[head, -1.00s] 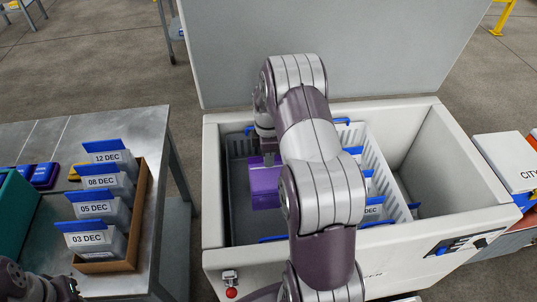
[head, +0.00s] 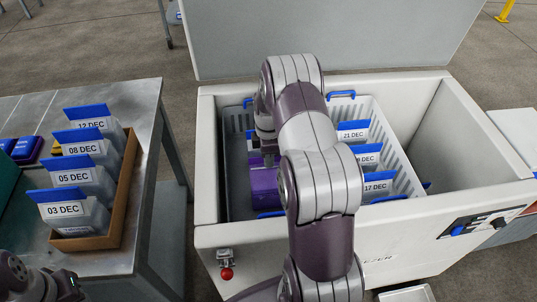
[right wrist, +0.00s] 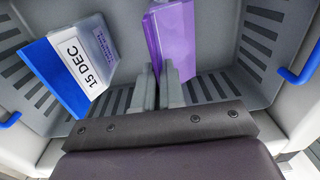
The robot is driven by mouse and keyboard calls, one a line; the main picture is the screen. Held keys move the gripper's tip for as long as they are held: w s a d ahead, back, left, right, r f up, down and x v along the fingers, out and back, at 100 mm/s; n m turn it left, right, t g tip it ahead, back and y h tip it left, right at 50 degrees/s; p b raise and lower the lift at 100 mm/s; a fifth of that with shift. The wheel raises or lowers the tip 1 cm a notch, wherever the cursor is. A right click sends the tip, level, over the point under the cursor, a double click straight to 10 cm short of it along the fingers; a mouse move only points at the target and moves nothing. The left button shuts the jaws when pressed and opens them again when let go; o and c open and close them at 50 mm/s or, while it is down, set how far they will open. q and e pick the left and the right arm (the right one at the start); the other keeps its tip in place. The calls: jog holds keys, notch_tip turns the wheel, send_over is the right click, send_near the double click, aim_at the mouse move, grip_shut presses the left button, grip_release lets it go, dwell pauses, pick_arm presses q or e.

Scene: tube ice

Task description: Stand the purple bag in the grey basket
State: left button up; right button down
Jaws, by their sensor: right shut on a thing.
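The purple bag (head: 263,186) is inside the grey basket (head: 238,176), in the left part of the open freezer. My right gripper reaches down into the basket and is shut on the bag; my arm hides most of the grip in the head view. In the right wrist view, the fingertips (right wrist: 159,80) meet the near end of the purple bag (right wrist: 171,30). The basket's slotted wall and floor (right wrist: 222,85) show around it. I cannot tell whether the bag touches the floor. Only links of my left arm show at the lower left.
A clear bag labelled 15 DEC (right wrist: 75,65) with a blue top stands beside the purple bag. A white basket (head: 400,165) holds several dated bags to the right. A brown box (head: 122,205) of dated bags stands on the metal table (head: 145,110) at left.

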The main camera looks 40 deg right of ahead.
jog(key=shift+f, duration=0.3)
dwell(0.5)
jog(key=c, duration=0.8)
grip_release()
jog(key=shift+r, duration=0.1)
notch_tip(320, 180, up, 7)
jog(key=p, duration=0.6)
